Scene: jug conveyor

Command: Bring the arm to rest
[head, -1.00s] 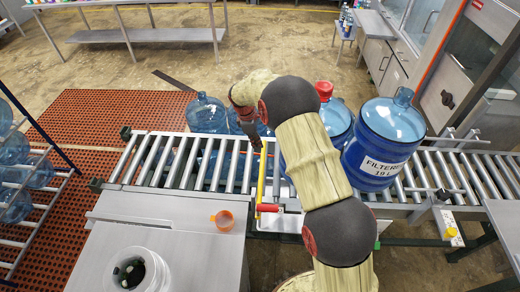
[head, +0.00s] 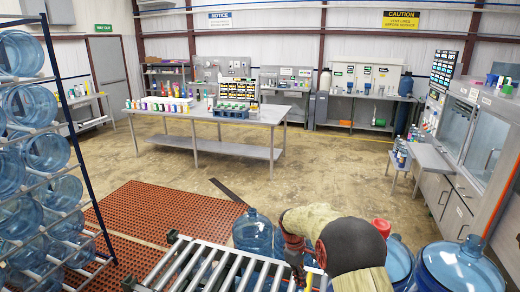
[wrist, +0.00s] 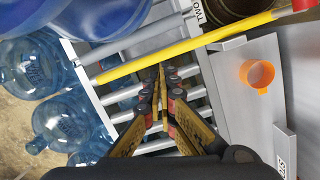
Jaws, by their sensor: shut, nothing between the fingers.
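My gripper (wrist: 162,82) shows in the wrist view, its two fingers together and empty above the conveyor rollers. In the head view my arm reaches over the conveyor from the lower right, and the fingertips are not clearly visible there. The conveyor (head: 185,272) runs along the bottom of the head view. The wrist view shows a yellow bar (wrist: 185,48) across it, just beyond the fingertips.
Blue jugs stand near my arm: one on its left (head: 252,232), a red-capped one (head: 398,262) and a large one (head: 460,268) on its right. An orange cup (wrist: 257,76) sits on a grey surface. A jug rack (head: 75,150) stands left. Open floor lies beyond.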

